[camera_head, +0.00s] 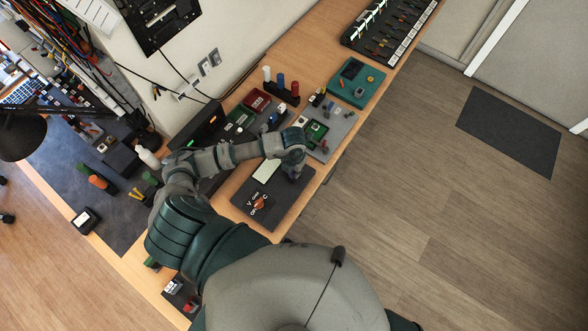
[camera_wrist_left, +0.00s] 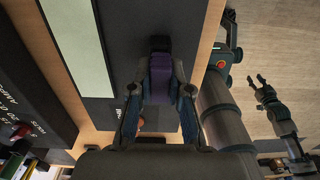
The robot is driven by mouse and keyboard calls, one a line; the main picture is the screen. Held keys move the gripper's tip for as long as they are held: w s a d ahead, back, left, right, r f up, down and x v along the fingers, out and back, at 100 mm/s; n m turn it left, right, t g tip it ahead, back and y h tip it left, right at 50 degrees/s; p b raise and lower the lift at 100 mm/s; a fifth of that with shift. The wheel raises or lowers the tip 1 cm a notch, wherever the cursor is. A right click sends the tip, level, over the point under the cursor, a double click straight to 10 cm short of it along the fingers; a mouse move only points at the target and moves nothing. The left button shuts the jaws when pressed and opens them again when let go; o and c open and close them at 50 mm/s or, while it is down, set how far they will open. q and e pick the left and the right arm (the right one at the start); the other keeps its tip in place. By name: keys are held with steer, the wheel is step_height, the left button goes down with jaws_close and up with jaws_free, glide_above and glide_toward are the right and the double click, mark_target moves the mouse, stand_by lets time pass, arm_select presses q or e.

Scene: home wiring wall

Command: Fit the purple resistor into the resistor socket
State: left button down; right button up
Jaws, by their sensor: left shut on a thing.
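My left gripper (camera_head: 293,173) is over the dark panel (camera_head: 284,196) on the bench, near its right edge. In the left wrist view its two fingers (camera_wrist_left: 161,84) are shut on the purple resistor (camera_wrist_left: 160,76), which lies between them with a dark end beyond the fingertips. The resistor is hidden in the head view. I cannot pick out the resistor socket for sure in either view. My right gripper (camera_wrist_left: 262,84) shows at the right of the left wrist view, with its fingers spread and empty.
The dark panel carries a pale strip (camera_head: 267,170) and a small orange part (camera_head: 258,203). A grey board (camera_head: 334,127) with small parts and a teal box (camera_head: 356,82) stand farther along the bench. Red, blue and white cylinders stand behind. Open floor lies right.

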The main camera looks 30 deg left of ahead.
arm_select(q)
steer(key=shift+f, duration=0.4)
steer(key=c, duration=1)
jaws_free()
step_height(320, 180, up, 12)
steer(key=shift+f, duration=0.1)
